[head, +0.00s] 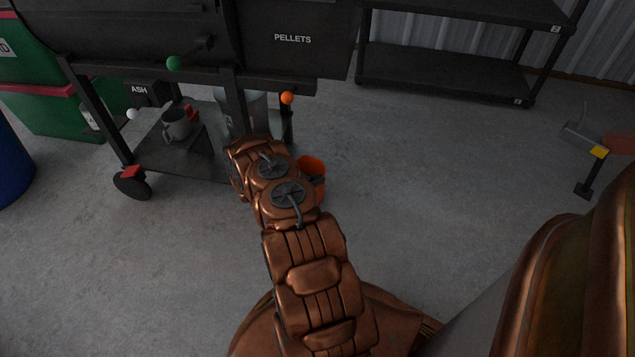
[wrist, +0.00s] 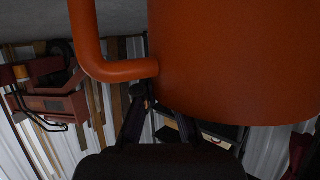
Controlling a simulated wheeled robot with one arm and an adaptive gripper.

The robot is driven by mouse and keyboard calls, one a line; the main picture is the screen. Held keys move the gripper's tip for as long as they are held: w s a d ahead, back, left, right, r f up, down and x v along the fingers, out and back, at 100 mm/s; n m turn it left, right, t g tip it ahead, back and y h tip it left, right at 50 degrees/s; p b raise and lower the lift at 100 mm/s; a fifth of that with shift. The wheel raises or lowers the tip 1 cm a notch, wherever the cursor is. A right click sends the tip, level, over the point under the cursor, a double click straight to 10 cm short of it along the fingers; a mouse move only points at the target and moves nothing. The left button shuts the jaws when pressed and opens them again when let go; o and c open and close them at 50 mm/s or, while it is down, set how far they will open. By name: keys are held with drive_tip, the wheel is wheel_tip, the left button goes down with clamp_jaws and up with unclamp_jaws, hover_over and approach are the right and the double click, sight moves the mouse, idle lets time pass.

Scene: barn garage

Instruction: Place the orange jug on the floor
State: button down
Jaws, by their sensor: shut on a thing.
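The orange jug (head: 312,165) shows partly past the right side of my arm in the head view, in front of the black pellet grill. Most of it is hidden by the arm. In the wrist view the jug (wrist: 230,60) fills the upper right, with its curved handle (wrist: 120,70) to the left. My gripper (wrist: 158,108) is shut on the jug, with its dark fingers at the jug's edge near the handle; the exact grip is partly hidden. The grey floor (head: 430,190) lies below. The gap between jug and floor cannot be told.
The grill (head: 290,40) has a lower shelf (head: 150,150) holding a grey mug (head: 176,123). A black rack (head: 450,75) stands at the back. A blue barrel (head: 10,165) is at the left edge. Open floor lies right of my arm.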

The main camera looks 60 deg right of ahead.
drive_tip(key=c, duration=1.2)
unclamp_jaws()
drive_tip(key=shift+f, duration=0.1)
drive_tip(key=shift+c, duration=0.2)
drive_tip(key=p+v, duration=0.3)
drive_tip(key=v, duration=0.9)
drive_tip(key=shift+p, duration=0.4)
